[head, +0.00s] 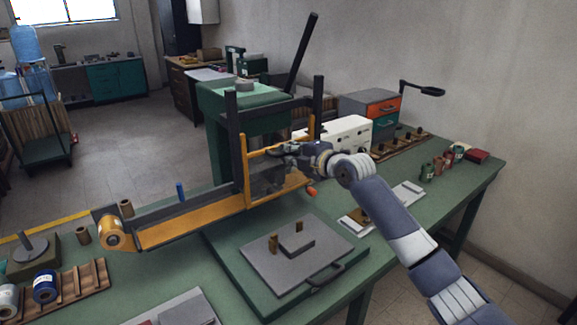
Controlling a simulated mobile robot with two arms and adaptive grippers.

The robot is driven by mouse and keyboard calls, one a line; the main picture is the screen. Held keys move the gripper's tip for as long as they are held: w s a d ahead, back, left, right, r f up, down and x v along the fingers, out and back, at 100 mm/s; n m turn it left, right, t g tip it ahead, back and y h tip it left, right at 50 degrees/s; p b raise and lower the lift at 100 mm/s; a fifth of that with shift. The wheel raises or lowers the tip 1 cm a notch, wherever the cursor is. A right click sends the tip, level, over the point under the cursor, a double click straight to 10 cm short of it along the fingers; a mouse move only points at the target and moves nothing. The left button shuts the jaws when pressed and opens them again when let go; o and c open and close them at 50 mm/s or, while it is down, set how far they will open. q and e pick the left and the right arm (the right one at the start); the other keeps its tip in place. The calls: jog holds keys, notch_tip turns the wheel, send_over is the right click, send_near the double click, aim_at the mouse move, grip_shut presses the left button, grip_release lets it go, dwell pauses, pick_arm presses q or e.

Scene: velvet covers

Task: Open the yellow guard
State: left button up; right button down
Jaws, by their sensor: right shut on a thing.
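The yellow guard (278,196) is a thin frame on the front of the green press (236,98), between dark upright posts. It stands upright, with the darker inside of the press behind it. My right gripper (281,150) reaches in from the right and is shut at the guard's upper bar, partly hiding it. The exact contact is too small to make out. An orange knob (312,191) sits near the guard's lower right corner. My left gripper is not in view.
A grey plate with a handle (297,262) lies in front of the press. A yellow feed strip (185,224) runs left to a roll. A white box (345,135) and an orange-and-green drawer unit (383,106) stand behind my right arm. A dark lever (302,52) rises above the press.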

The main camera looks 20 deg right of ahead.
notch_tip(320, 180, up, 9)
jog(key=p, duration=0.3)
jog(key=shift+w, duration=0.1)
jog(key=c, duration=1.7)
grip_release()
jog(key=shift+o, duration=0.2)
jog(key=shift+s+d, duration=0.1)
jog(key=shift+s, duration=0.2)
jog(key=shift+w, duration=0.1)
